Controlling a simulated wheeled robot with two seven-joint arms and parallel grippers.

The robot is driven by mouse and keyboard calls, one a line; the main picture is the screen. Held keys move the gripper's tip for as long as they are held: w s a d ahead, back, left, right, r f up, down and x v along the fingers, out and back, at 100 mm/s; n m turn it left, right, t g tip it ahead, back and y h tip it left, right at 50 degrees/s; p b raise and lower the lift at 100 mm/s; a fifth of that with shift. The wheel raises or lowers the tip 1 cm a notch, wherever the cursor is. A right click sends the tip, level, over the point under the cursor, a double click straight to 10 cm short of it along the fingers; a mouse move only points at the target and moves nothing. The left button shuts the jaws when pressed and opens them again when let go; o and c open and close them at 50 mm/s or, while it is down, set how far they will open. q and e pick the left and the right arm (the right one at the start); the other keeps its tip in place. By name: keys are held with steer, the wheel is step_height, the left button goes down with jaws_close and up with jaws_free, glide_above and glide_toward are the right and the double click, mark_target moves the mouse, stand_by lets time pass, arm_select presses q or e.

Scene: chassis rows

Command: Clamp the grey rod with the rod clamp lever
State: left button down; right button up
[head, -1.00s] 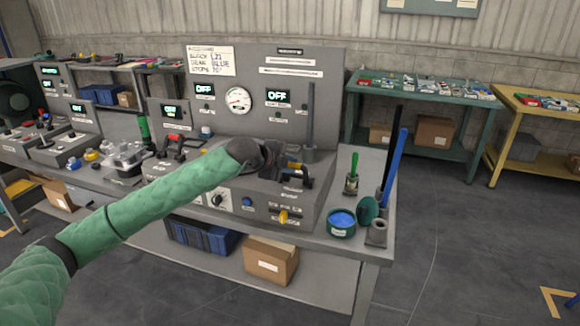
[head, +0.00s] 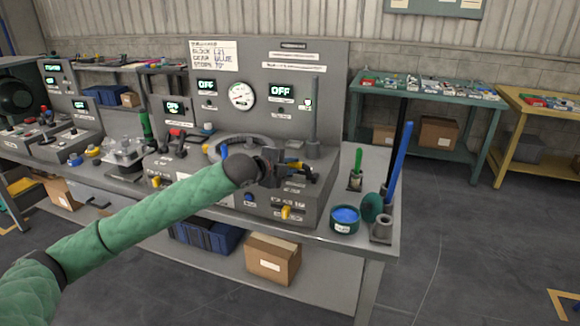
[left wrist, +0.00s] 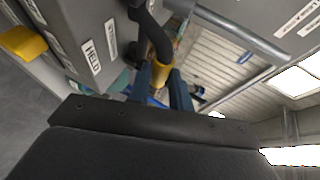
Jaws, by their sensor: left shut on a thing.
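The grey rod (head: 313,110) stands upright in a round collar (head: 313,149) on top of the grey console. The rod clamp lever (head: 310,172), black with a yellow part, is just in front of the rod. My left gripper (head: 288,170) reaches it from the left and is shut on it. In the left wrist view the black curved lever (left wrist: 158,35) and its yellow section pass between my fingers (left wrist: 165,88). A grey rod (left wrist: 240,38) also crosses that view. The gripper hides part of the lever in the head view. My right gripper is not in view.
A blue rod (head: 398,150) and a black rod stand in a holder at the bench's right end, beside an open green tin (head: 344,219). A grey ring (head: 240,147) lies behind my arm. A yellow knob (head: 286,212) is on the console front. The floor at right is clear.

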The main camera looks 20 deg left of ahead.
arm_select(q)
steer(key=c, duration=1.3)
jaws_free()
steer(key=shift+f, duration=0.2)
steer(key=shift+r, duration=0.1)
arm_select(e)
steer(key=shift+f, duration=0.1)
arm_select(q)
steer(key=b+v, duration=0.1)
steer(key=v, duration=0.6)
steer(key=shift+s+a, duration=0.15)
steer(key=shift+s, duration=0.15)
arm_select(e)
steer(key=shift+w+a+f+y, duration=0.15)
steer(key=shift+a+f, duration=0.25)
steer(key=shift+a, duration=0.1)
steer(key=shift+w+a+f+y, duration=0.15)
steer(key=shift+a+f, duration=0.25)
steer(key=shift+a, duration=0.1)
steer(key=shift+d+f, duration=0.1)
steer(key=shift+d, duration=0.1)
